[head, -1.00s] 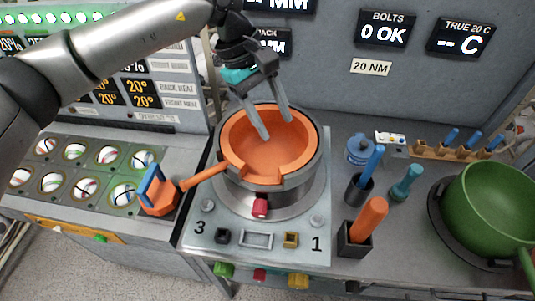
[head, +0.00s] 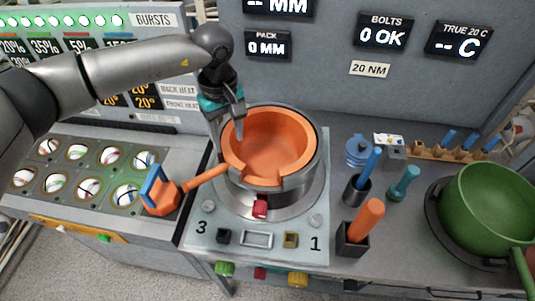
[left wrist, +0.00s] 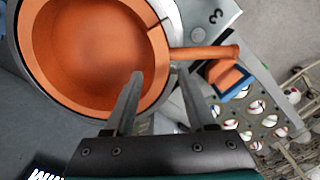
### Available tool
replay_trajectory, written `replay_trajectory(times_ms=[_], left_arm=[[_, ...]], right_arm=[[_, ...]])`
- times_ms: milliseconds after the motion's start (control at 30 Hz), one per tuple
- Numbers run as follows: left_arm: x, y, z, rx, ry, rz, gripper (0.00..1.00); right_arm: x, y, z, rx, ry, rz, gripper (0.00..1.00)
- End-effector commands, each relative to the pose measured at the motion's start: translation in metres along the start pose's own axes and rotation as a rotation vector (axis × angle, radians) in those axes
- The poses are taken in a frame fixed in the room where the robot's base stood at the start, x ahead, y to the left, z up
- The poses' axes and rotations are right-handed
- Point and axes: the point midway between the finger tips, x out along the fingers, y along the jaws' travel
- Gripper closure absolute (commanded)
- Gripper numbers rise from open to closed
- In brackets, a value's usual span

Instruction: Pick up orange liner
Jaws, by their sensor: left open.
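My left gripper (head: 228,140) is open at the liner's left rim, pointing down. In the left wrist view, one finger of the gripper (left wrist: 161,74) shows over the inside of the liner (left wrist: 85,50) and the other outside its rim, near the handle (left wrist: 205,52). I cannot tell whether a finger touches the rim. My right gripper is not in view.
A red knob (head: 260,208) sits at the ring's front. A tray of several white balls (head: 88,187) is at left. To the right stand a blue-lidded jar (head: 357,150), an orange-handled tool (head: 368,217) and a green pot (head: 488,204). The grey panel wall is behind.

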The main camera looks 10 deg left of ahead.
Motion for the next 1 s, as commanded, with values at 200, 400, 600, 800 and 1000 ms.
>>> replay_trajectory(times_ms=[200, 400, 600, 800, 1000], left_arm=[[0.026, -0.002, 0.007, 0.001, -0.003, -0.005, 0.44], [0.049, -0.001, 0.007, -0.001, 0.0, -0.001, 0.44], [0.052, -0.001, 0.007, 0.0, 0.0, 0.0, 0.44], [0.051, -0.001, 0.007, -0.001, 0.0, 0.0, 0.61], [0.051, -0.001, 0.007, -0.001, 0.0, 0.0, 0.84]], right_arm=[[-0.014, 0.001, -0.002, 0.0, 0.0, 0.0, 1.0], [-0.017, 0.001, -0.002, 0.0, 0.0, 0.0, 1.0], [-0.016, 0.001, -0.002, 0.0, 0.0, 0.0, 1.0], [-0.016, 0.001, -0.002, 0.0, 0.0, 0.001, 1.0], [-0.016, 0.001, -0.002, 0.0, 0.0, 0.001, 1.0]])
